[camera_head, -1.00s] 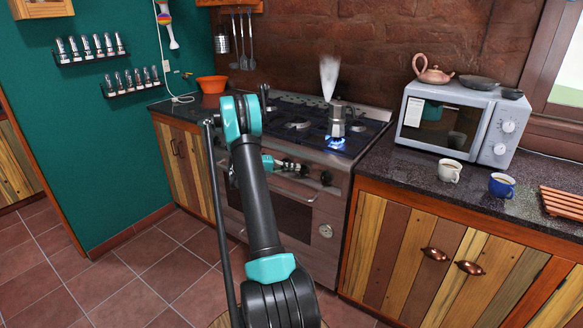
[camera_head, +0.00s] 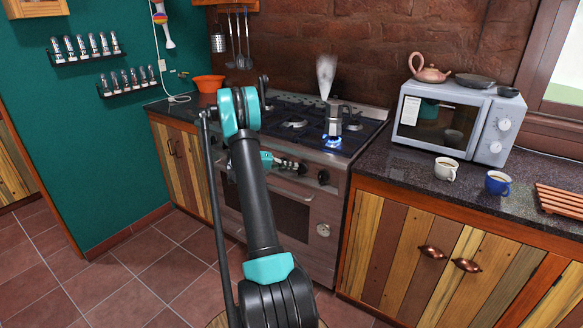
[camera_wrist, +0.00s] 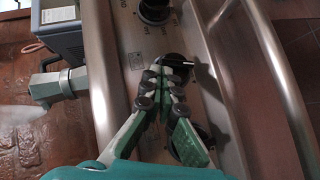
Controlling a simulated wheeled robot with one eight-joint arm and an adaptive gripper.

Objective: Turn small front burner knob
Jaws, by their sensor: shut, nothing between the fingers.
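The stove (camera_head: 285,230) has dark round knobs along its steel front panel. In the wrist view, one knob (camera_wrist: 176,68) with a light mark lies right at my fingertips, apparently touching or nearly so. Other knobs show above (camera_wrist: 154,12) and below (camera_wrist: 196,146) in that view, the lower one partly hidden by a finger. My gripper (camera_wrist: 161,76) is shut with nothing held, its tips against or just over the panel. I cannot tell which burner the knob serves.
A moka pot (camera_head: 334,122) steams above a lit blue flame (camera_head: 332,142) on the right burner. The oven handle (camera_wrist: 272,70) runs beside the panel. A microwave (camera_head: 455,122), a white cup (camera_head: 446,169) and a blue cup (camera_head: 498,183) stand on the right counter.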

